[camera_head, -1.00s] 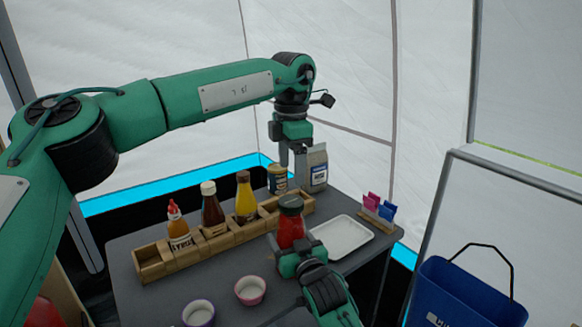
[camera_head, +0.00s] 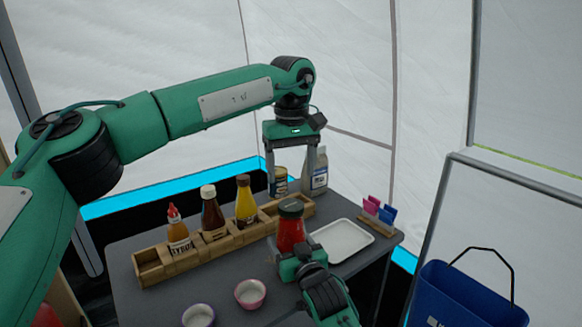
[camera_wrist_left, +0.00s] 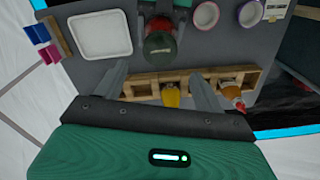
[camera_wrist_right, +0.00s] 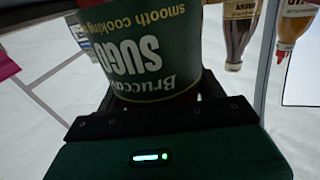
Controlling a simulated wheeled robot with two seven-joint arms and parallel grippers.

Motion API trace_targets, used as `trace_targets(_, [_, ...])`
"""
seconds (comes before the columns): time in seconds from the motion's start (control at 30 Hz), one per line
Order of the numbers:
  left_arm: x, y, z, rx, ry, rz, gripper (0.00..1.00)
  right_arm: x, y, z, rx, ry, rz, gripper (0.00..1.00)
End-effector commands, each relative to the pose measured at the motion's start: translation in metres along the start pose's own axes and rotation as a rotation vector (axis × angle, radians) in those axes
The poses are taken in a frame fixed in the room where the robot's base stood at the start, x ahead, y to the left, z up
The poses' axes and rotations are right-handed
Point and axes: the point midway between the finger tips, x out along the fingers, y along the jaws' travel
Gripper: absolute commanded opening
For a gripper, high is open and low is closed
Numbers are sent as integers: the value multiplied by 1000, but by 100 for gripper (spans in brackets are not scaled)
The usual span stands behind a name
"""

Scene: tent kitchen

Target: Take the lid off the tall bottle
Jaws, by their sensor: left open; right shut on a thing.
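The tall bottle (camera_head: 290,231) is red with a dark lid (camera_head: 291,208) and stands upright at the middle of the table. My right gripper (camera_head: 298,256) is shut around its lower body. In the right wrist view its green label (camera_wrist_right: 150,55) reads SUGO. My left gripper (camera_head: 295,172) is open and empty, fingers pointing down, above and behind the bottle, over the back of the table. In the left wrist view the dark lid (camera_wrist_left: 159,45) lies ahead, between the lines of the spread fingers but apart from them.
A wooden rack (camera_head: 151,269) holds several sauce bottles left of the bottle. A can (camera_head: 280,183) and a grey bag (camera_head: 316,178) stand behind, close to my left fingers. A white tray (camera_head: 345,240) lies right; two small bowls (camera_head: 250,293) (camera_head: 198,315) stand in front.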

Motion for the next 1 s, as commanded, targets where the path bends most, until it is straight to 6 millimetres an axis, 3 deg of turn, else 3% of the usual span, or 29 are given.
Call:
trace_targets(0.3, [0, 0, 0, 398, 1, 1, 71, 0, 0, 1, 1, -2, 0, 6])
trace_targets(0.57, [6, -1, -1, 503, -1, 0, 71, 0, 0, 1, 1, -3, 0, 6])
trace_targets(1.0, [67, -1, -1, 501, 0, 0, 71, 0, 0, 1, 1, -2, 0, 6])
